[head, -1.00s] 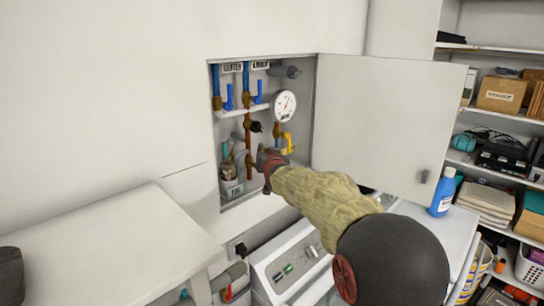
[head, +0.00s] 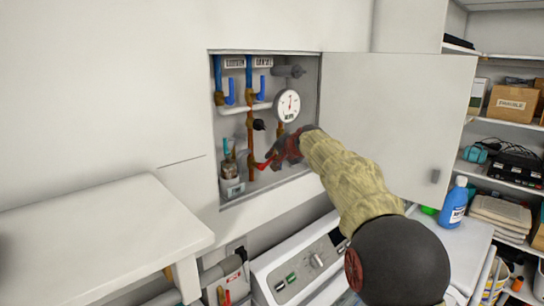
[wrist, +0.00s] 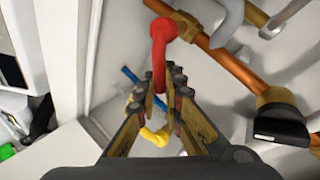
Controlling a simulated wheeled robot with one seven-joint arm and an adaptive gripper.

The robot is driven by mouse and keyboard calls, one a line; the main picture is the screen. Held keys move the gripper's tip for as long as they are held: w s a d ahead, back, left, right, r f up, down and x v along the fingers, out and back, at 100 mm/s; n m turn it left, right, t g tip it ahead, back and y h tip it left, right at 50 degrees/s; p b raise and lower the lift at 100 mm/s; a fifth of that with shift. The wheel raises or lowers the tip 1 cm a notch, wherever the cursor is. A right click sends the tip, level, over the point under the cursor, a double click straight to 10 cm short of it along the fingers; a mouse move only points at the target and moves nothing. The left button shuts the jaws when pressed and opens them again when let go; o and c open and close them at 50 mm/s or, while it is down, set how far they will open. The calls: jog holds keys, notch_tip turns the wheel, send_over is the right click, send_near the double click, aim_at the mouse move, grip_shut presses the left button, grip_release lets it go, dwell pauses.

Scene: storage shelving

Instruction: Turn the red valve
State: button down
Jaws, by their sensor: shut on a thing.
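The red valve handle (head: 262,165) is in the open wall cabinet, low on the copper pipework. In the wrist view the red handle (wrist: 159,45) runs down from a brass fitting, and its lower end lies between my fingers. My gripper (head: 283,152) is inside the cabinet, to the right of the handle's visible part; in the wrist view my gripper (wrist: 160,85) is shut on the red handle. My fingers cover the handle's end.
A yellow handle (wrist: 155,136) shows just below my fingers. Blue handles (head: 261,88), a round gauge (head: 287,105) and a black knob (head: 259,125) are close by. A container (head: 232,187) stands at the cabinet's lower left. The open cabinet door (head: 390,120) is on the right.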

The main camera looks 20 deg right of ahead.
jog(key=f+m+y+p, duration=0.1)
jog(key=d+f+m+g+y+p, duration=0.1)
jog(key=shift+w+p, duration=0.15)
jog(key=shift+p, duration=0.25)
jog(key=shift+f+m+g+y+p, duration=0.5)
jog(key=shift+f+m+y+p, duration=0.15)
jog(key=shift+m+y+p, duration=0.2)
jog(key=shift+f, duration=0.1)
jog(key=c, duration=2)
grip_release()
jog(key=shift+o, duration=0.5)
jog(key=v, duration=1.2)
jog(key=shift+d, duration=0.15)
